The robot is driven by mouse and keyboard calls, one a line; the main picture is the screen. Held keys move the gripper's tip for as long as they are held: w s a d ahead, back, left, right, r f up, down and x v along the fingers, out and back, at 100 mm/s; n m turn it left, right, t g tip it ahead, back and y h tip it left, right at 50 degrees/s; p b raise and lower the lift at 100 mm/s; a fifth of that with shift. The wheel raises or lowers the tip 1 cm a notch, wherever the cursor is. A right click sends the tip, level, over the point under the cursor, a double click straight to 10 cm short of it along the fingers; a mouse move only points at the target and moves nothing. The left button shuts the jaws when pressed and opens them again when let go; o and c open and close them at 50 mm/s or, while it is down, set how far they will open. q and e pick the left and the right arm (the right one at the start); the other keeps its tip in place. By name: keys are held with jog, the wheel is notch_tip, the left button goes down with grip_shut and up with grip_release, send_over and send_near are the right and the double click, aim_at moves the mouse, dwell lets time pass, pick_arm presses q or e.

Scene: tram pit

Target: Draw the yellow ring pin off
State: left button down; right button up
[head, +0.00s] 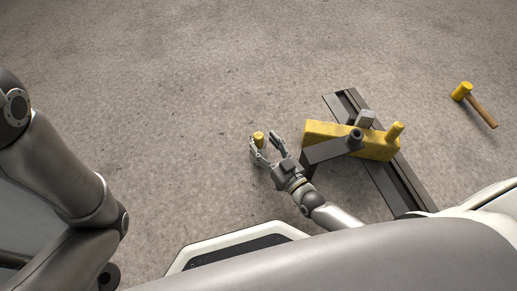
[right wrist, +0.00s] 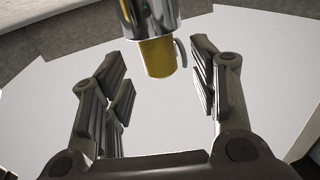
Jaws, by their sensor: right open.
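My right gripper (head: 265,142) is open in the head view, low over the floor to the left of the rail assembly. A small yellow cylinder (head: 258,138) shows at its fingertips, near the left finger. In the right wrist view a yellow cylinder (right wrist: 158,57) projects from a shiny metal sleeve (right wrist: 150,17), with a grey curved hook (right wrist: 181,53) beside it. The open right fingers (right wrist: 160,90) stand on either side, with gaps visible. I cannot make out a ring shape. My left arm shows at the left, but its gripper is out of view.
A yellow block (head: 322,131) with a yellow peg (head: 394,131) lies across a dark rail (head: 400,190). A dark grey arm-like bar (head: 322,151) extends from it towards the right gripper. A yellow-headed mallet (head: 462,91) lies farther right. The floor left and beyond is clear.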

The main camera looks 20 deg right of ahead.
jog(key=shift+b+x, duration=0.35)
jog(key=shift+x, duration=0.8)
jog(key=shift+c, duration=0.4)
grip_shut()
